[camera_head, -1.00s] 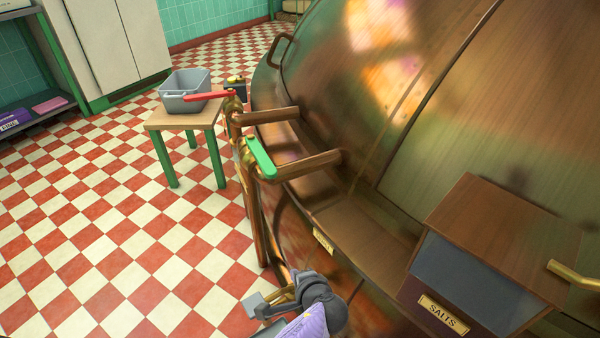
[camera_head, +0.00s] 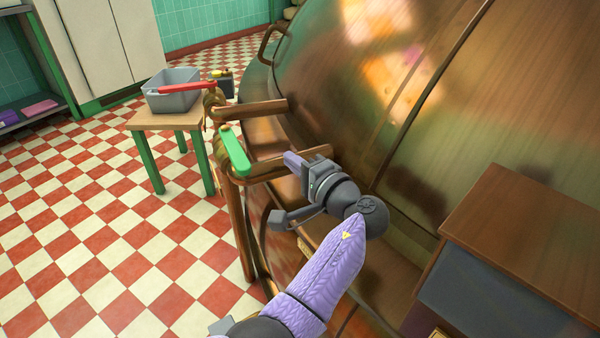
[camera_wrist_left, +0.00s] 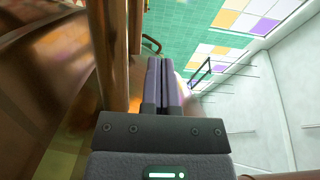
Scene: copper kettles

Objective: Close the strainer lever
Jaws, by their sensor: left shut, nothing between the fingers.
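A green lever (camera_head: 235,150) sits on the near copper pipe valve, and a red lever (camera_head: 187,87) sits on the farther one. No label shows which is the strainer lever. My left gripper (camera_head: 293,159) is shut and empty, its purple fingers beside the near horizontal pipe, to the right of the green lever and apart from it. The shut purple fingers (camera_wrist_left: 164,82) also show in the left wrist view, just right of a copper pipe (camera_wrist_left: 134,50). No lever is clearly visible there. My right gripper is not in view.
The big copper kettle (camera_head: 330,110) fills the right side. A wooden box (camera_head: 525,225) stands at the lower right. A grey tub (camera_head: 172,92) is on a small table (camera_head: 152,124) at the back left. The checkered floor at left is clear.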

